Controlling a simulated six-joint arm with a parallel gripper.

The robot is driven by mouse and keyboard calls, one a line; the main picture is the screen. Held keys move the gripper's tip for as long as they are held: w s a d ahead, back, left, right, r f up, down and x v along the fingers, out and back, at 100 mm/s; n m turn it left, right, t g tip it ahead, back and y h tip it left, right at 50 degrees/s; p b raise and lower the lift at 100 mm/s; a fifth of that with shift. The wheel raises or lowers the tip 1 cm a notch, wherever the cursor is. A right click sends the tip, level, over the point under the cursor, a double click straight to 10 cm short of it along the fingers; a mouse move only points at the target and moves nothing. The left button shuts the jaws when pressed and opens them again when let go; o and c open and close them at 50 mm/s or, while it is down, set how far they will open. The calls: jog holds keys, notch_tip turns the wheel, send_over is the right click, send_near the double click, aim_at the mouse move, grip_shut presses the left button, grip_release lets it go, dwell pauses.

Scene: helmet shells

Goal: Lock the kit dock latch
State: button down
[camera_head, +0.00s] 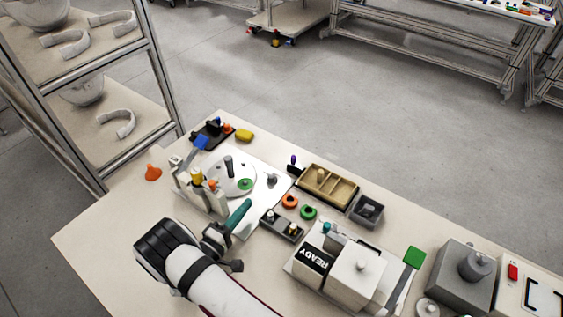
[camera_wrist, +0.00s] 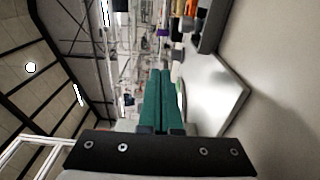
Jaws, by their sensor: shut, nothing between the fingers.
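My gripper (camera_head: 245,206) has teal fingers pressed together, held over the white plate in the body camera view. In the wrist view the shut fingers (camera_wrist: 160,75) point away, with nothing between them. A white docked unit (camera_head: 357,274) with a black READY sign (camera_head: 314,256) stands to the right on a pale base. A lever with a green grip (camera_head: 414,257) rises at its right side, apart from my gripper. Another lever with a blue grip (camera_head: 201,142) stands at the far left station. I cannot tell which lever is the kit dock latch.
A grey block (camera_head: 461,281) stands right.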

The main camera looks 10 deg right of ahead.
aim_at(292, 160)
jog(key=x, duration=1.9)
jog(key=shift+s, duration=0.1)
jog(key=shift+s+d, duration=0.7)
jog(key=shift+s, duration=0.05)
